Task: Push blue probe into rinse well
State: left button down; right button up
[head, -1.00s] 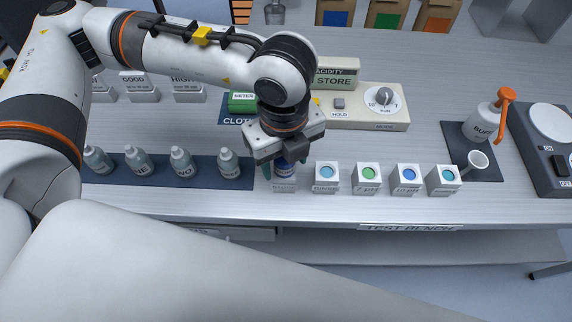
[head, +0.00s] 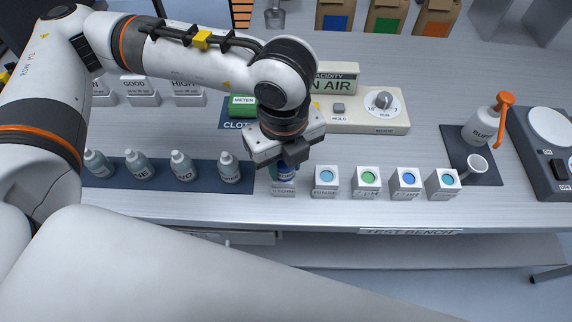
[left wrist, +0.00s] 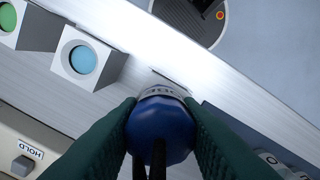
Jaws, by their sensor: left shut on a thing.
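My left gripper (head: 285,168) is shut on the blue probe (head: 287,174), which stands about upright just above a small white block (head: 284,190) at the bench's front edge. In the left wrist view the dark green fingers (left wrist: 160,125) clasp the probe's blue round top (left wrist: 160,132), with a pale lettered band beyond it. The probe's lower end is hard to see. To its right is a white well block with a light blue opening (head: 326,177); it also shows in the left wrist view (left wrist: 84,60). Its label is too small to read surely. My right gripper is not in view.
More wells stand right of it: green (head: 368,178), blue (head: 408,178) and teal (head: 447,178). Several bottles (head: 182,166) stand on a dark mat to the left. The meter (head: 345,120), reading "N AIR" in its visible part, stands behind. A cup (head: 474,168) is right.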

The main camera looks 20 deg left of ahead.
pick_arm(q)
jog(key=shift+r+p, duration=1.8)
jog(key=shift+r, duration=2.1)
